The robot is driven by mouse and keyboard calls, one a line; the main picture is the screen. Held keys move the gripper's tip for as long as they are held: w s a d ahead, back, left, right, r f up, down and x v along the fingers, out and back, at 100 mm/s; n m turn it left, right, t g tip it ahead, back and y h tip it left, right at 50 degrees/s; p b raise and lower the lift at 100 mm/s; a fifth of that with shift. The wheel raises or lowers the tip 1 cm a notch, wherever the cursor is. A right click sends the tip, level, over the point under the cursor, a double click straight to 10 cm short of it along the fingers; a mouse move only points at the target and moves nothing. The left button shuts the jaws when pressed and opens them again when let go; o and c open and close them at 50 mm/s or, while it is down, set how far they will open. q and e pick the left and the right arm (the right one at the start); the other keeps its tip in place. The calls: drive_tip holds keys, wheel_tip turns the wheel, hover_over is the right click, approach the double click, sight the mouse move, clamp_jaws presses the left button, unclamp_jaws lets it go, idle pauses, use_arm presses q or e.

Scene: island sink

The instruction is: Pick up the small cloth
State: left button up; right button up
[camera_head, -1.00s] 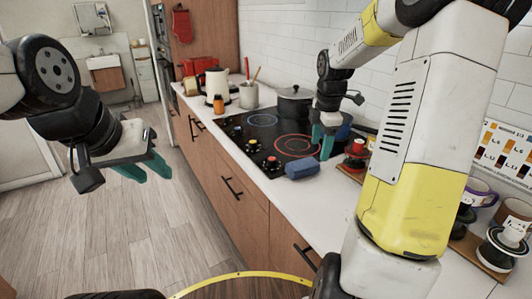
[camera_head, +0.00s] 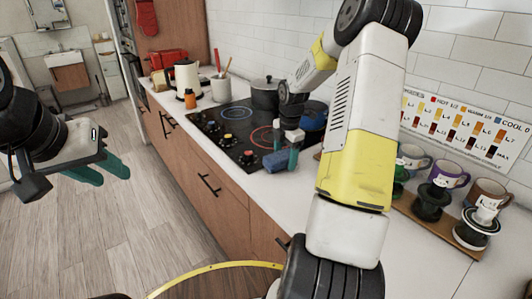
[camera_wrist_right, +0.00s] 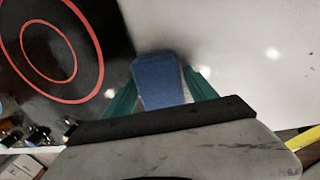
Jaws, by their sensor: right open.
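The small blue cloth (camera_head: 275,163) is a folded block on the white counter, beside the front right of the stove. My right gripper (camera_head: 286,155) is down at the cloth, its fingers partly hidden by the arm. In the right wrist view the cloth (camera_wrist_right: 158,80) lies between the two green fingers of the right gripper (camera_wrist_right: 160,95), which are apart. I cannot tell whether either finger touches it. My left gripper (camera_head: 102,172) is open and empty over the floor at the left, away from the counter.
The black stove (camera_head: 232,125) with knobs lies left of the cloth. A dark pot (camera_head: 265,95) and a blue pan (camera_head: 314,114) stand behind. Mugs and coffee drippers stand on a wooden board (camera_head: 428,226) at the right. Bare counter lies around the cloth's right side.

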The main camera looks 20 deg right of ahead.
sight(285, 154)
drive_tip(key=c, duration=1.1)
drive_tip(key=shift+c, duration=0.2)
drive_tip(key=shift+r, duration=0.85)
wheel_tip(285, 154, up, 2)
drive_tip(key=shift+r, duration=0.1)
drive_tip(key=s+a, duration=0.1)
drive_tip(key=s, duration=0.4)
drive_tip(key=s+a, duration=0.2)
drive_tip(key=s, duration=0.3)
drive_tip(key=s+a+r, duration=0.1)
drive_tip(key=s, duration=0.4)
drive_tip(key=shift+s+a+r, duration=0.1)
drive_tip(key=shift+s+a, duration=0.05)
drive_tip(key=shift+a, duration=0.25)
